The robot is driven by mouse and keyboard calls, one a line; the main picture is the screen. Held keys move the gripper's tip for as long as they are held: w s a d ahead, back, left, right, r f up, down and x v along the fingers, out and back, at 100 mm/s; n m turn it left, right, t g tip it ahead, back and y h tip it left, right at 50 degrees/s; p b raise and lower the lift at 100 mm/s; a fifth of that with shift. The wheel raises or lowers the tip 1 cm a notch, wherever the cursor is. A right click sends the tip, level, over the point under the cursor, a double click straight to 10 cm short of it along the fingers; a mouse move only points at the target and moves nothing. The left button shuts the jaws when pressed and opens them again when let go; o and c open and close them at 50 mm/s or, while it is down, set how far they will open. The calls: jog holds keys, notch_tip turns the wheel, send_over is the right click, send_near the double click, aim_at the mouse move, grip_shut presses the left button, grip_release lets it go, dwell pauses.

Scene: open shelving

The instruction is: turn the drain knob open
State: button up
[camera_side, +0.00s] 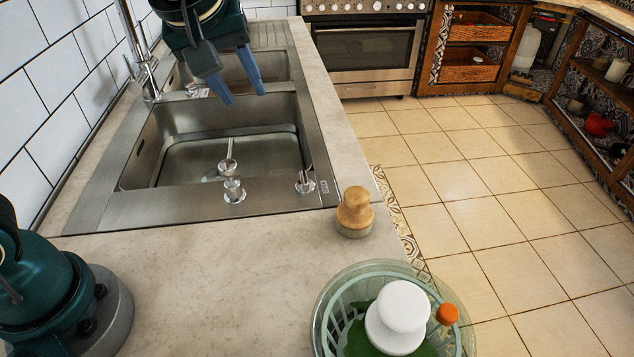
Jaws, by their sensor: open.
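Two small metal knobs stand on the near rim of the steel sink (105,195): one knob (234,191) near the middle and one knob (305,183) near the right corner. I cannot tell which is the drain knob, or how either is turned. A metal drain fitting (228,162) shows in the near basin, just beyond the middle knob. My gripper (243,97) hangs over the sink at the top, its two blue fingers pointing down and spread apart. It is open and empty, well beyond both knobs and apart from them.
A tall metal faucet (147,70) rises at the sink's left edge beside the white tiled wall. A wooden-handled brush (354,212) stands right of the knobs near the counter edge. A salad spinner (330,300) sits at the front right.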

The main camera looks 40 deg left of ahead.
jog(key=w+d+f+g, duration=0.1)
jog(key=w+d+f, duration=0.2)
jog(key=w+f, duration=0.3)
jog(key=g+y, duration=0.1)
send_over(305, 176)
jog(key=s+d, duration=0.2)
jog(key=f, duration=0.7)
jog(key=shift+w+a+f, duration=0.15)
jog(key=shift+a+f, duration=0.05)
jog(key=shift+f, duration=0.2)
jog(key=shift+x, duration=2.4)
grip_shut()
